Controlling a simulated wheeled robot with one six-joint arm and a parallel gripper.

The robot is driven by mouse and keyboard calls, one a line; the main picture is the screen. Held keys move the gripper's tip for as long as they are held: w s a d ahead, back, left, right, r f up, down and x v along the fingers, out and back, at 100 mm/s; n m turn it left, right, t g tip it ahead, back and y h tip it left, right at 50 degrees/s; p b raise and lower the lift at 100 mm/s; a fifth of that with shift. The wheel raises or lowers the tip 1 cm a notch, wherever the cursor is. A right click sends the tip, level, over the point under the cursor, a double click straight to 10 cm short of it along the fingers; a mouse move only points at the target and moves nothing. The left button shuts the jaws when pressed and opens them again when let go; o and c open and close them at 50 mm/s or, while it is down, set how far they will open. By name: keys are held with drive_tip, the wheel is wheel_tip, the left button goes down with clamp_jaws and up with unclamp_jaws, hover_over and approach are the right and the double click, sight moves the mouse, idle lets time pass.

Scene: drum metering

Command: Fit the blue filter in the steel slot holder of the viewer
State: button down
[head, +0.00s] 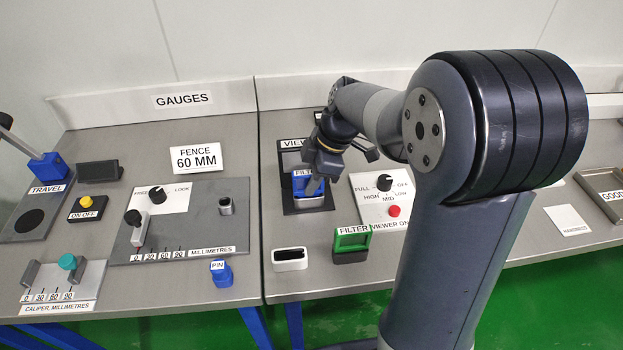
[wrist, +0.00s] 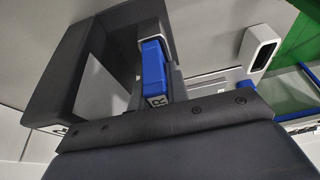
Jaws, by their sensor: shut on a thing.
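The blue filter (head: 301,189) has a white label and stands at the front of the dark viewer (head: 291,160). My gripper (head: 316,184) is shut on the blue filter from above. In the wrist view the blue filter (wrist: 154,68) shows beside the viewer's dark frame (wrist: 75,70) and its pale panel.
A green filter (head: 352,240) stands in a dark holder at the front, beside an empty white-rimmed slot block (head: 290,259). The viewer's switch panel (head: 385,199) with a black knob and red button lies close on the right. The fence gauge (head: 180,225) is on the left.

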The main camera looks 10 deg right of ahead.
drive_tip(key=c, duration=1.3)
unclamp_jaws()
drive_tip(key=v, duration=1)
drive_tip(key=shift+r, duration=0.35)
drive_tip(key=shift+d, duration=0.15)
